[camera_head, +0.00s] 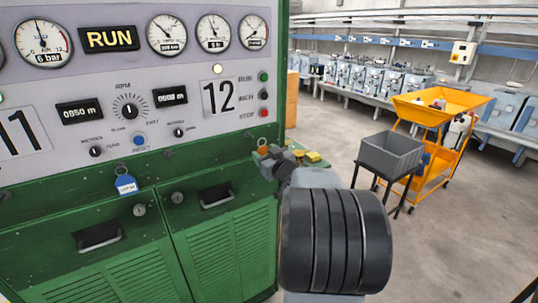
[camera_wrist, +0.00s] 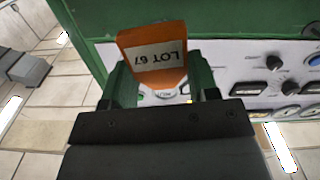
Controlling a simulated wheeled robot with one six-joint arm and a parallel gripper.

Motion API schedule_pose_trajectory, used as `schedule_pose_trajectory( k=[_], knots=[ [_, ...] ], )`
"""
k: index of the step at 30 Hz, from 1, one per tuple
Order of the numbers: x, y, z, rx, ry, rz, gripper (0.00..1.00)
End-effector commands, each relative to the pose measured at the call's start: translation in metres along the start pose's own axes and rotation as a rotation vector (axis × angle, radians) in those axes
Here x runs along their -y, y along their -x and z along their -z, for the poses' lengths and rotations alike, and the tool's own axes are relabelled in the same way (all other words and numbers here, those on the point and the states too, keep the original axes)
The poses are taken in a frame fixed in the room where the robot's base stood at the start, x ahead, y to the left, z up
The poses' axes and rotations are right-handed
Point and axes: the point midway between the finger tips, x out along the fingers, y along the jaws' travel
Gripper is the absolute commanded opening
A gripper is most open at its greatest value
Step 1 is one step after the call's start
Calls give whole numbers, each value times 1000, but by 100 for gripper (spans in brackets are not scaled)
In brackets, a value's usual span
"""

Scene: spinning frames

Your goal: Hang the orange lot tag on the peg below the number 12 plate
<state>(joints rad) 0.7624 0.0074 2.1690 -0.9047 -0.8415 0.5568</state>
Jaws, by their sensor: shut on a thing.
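The orange lot tag (camera_wrist: 173,77), marked LOT 67, shows upside down in the wrist view. My gripper (camera_wrist: 160,88) is shut on it, with one green-looking finger at each side. In the head view my gripper (camera_head: 272,160) is at the right edge of the green machine, below and right of the number 12 plate (camera_head: 219,97). The tag cannot be made out clearly there. A small round fitting (camera_head: 262,142) shows just above my gripper; I cannot tell whether it is the peg. My arm hides part of this area.
A blue tag (camera_head: 126,185) hangs on the machine panel (camera_head: 60,105), below and right of the number 11 plate (camera_head: 18,133). Knobs and buttons surround the number 12 plate. A grey bin (camera_head: 390,152) and a yellow cart (camera_head: 440,108) stand at right on open floor.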

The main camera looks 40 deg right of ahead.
Motion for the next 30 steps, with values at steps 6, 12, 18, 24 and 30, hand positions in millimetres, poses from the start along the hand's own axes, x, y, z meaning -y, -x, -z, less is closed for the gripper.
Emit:
schedule_pose_trajectory(
  k=[6,12,18,24,30],
  knots=[
    [-11,1,-4,2,56,-4,32],
    [-10,-8,-6,1,64,-4,32],
    [-10,-20,-8,1,62,-5,32],
    [-10,-33,-9,1,62,-4,32],
    [-10,-46,-10,1,61,-5,32]
  ],
)
